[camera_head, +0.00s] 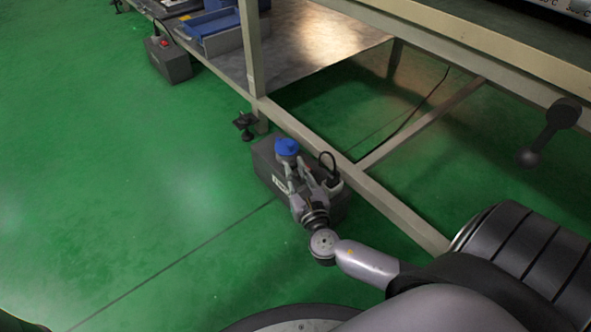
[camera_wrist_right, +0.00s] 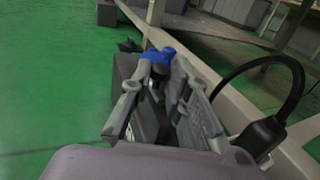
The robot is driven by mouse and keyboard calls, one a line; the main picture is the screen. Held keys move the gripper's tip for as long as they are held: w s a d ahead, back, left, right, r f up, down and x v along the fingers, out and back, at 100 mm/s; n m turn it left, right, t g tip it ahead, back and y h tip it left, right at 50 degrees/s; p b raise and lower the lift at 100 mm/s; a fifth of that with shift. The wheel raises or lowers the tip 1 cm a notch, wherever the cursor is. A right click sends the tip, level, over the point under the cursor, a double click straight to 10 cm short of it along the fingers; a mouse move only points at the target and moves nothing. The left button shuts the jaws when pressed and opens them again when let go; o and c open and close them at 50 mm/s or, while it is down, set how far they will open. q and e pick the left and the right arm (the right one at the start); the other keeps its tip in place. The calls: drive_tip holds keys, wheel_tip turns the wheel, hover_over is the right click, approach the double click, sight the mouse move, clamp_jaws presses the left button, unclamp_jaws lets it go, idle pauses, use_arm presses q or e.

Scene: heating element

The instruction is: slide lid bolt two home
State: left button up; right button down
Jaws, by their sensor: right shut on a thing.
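A dark grey box (camera_head: 266,163) stands on the green floor beside the bench frame, with a pale label on its side. A blue-topped piece (camera_head: 286,147) sits at its far end, and it also shows in the right wrist view (camera_wrist_right: 158,55). I cannot make out which part is lid bolt two. My right gripper (camera_head: 297,171) reaches down over the box; in the right wrist view its fingers (camera_wrist_right: 163,75) close around the blue-topped piece at their tips. The contact itself is partly hidden by the fingers. My left gripper is out of view.
A black plug with a curved cable (camera_head: 328,165) stands at the box's right end, close beside my right gripper. The bench's beige lower rail (camera_head: 330,152) runs just behind the box. A grey box with a red button (camera_head: 168,58) stands farther back. The floor at left is clear.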

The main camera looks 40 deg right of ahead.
idle(0.3)
drive_tip(key=w, duration=0.3)
drive_tip(key=shift+a+r+p, duration=0.1)
drive_tip(key=shift+r+p, duration=0.05)
drive_tip(key=shift+p, duration=0.25)
drive_tip(key=shift+w, duration=0.45)
drive_tip(key=c, duration=1.5)
unclamp_jaws()
drive_tip(key=shift+s+a, duration=0.1)
drive_tip(key=shift+s, duration=0.05)
drive_tip(key=v, duration=0.7)
drive_tip(key=shift+s, duration=0.15)
